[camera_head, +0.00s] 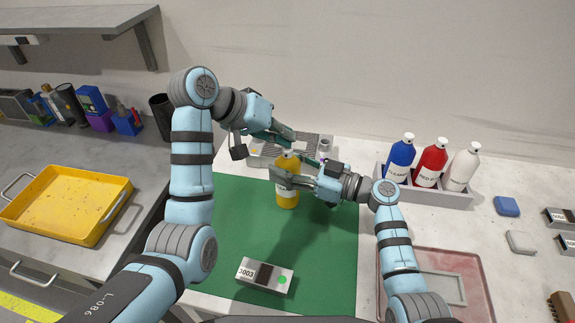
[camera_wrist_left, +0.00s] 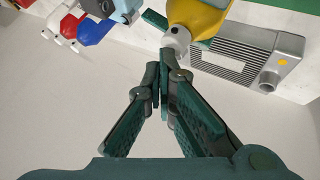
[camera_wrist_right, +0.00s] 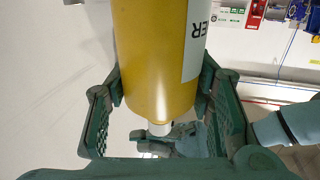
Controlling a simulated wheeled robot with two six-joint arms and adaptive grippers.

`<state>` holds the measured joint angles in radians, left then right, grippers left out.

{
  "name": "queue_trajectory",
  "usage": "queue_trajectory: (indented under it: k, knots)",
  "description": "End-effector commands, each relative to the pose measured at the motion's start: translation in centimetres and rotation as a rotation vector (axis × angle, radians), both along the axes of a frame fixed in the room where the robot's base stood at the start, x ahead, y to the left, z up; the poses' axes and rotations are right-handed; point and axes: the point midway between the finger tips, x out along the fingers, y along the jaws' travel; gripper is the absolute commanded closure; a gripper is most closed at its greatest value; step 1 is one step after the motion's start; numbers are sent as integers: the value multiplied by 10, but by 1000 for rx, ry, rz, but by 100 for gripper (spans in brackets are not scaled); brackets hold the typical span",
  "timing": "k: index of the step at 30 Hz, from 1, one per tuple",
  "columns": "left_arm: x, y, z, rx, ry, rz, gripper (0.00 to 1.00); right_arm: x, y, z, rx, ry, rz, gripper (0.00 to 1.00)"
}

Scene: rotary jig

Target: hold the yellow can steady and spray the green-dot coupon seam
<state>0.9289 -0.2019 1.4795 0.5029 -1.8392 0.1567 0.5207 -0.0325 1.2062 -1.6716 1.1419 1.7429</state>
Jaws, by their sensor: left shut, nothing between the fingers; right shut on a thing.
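The yellow can (camera_head: 287,199), with a white label and a pale nozzle (camera_wrist_left: 175,42), is upright over the green mat (camera_head: 225,225). My right gripper (camera_head: 290,180) is shut around its upper body, one finger on each side in the right wrist view (camera_wrist_right: 160,88). My left gripper (camera_head: 291,139) is shut and empty by the can's top; in the left wrist view its closed fingertips (camera_wrist_left: 160,78) are close to the nozzle, and I cannot tell whether they touch. The green-dot coupon (camera_head: 264,276), a pale block with a dark band, lies on the mat's near part.
A grey ribbed fixture (camera_head: 262,153) stands behind the can. A grey tray of blue, red and white bottles (camera_head: 430,190) is at right. A reddish tray (camera_head: 420,262) lies right of the mat. A yellow tray (camera_head: 65,205) is on the left counter.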

Motion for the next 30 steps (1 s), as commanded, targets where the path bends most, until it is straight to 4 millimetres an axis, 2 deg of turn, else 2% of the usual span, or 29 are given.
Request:
queue_trajectory:
  k: [7,15,30]
  knots:
    - [-1,0,-9,0,2,0,100,0,0,0,1,0,0,92]
    - [-1,0,-11,2,5,-1,100,0,0,1,1,0,1,92]
    - [0,0,4,1,1,1,100,0,0,1,1,0,1,92]
